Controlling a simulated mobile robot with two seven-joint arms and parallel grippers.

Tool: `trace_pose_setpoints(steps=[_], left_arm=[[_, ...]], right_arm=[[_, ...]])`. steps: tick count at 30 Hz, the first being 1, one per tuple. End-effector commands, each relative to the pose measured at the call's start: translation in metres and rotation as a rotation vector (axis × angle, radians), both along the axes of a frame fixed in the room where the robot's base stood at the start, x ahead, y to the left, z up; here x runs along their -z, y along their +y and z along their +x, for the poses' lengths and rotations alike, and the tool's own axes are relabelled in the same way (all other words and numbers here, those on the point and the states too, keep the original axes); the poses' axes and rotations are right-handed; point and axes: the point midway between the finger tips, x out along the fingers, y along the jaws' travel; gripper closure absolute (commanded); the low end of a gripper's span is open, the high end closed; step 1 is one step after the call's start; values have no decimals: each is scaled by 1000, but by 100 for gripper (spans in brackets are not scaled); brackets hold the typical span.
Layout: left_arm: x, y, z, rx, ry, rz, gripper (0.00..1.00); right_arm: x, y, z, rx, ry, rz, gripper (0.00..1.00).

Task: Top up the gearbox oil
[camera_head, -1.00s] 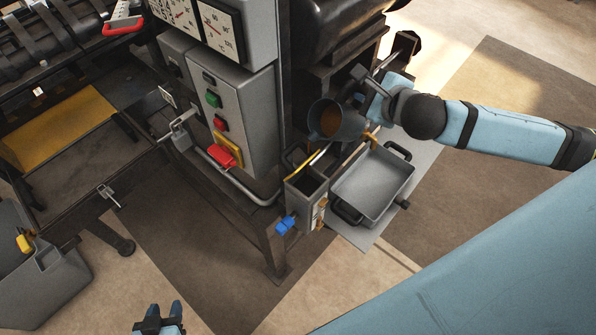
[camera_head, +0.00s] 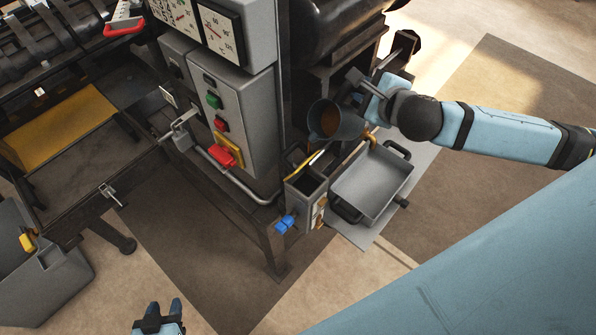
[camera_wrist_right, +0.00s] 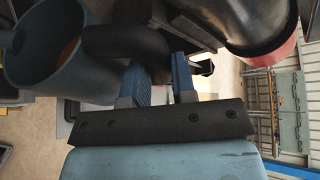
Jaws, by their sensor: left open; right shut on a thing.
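A blue-grey jug (camera_head: 338,121) with brown oil inside hangs tilted above the grey gearbox (camera_head: 307,187). My right gripper (camera_head: 366,92) is shut on the jug's dark handle, and the jug also shows in the right wrist view (camera_wrist_right: 62,75). In that view the blue fingers (camera_wrist_right: 160,82) close around the handle. The gearbox has an open top, a yellow strip along its upper edge and a blue tap (camera_head: 285,223) low on its side. My left gripper (camera_head: 160,314) is open and empty at the bottom edge, above the floor.
A grey tray (camera_head: 374,180) with black handles sits right of the gearbox. The control box (camera_head: 235,120) with green and red buttons stands to the left. A grey bin (camera_head: 40,265) is at the far left. The floor in front is clear.

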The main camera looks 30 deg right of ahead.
Motion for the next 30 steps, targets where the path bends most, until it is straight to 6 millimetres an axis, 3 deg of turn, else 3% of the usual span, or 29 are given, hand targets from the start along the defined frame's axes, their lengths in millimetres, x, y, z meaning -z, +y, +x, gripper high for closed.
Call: trace_pose_setpoints(steps=[30], left_arm=[[-7,1,0,-3,0,2,57]], right_arm=[[-6,3,0,0,-9,-33,100]])
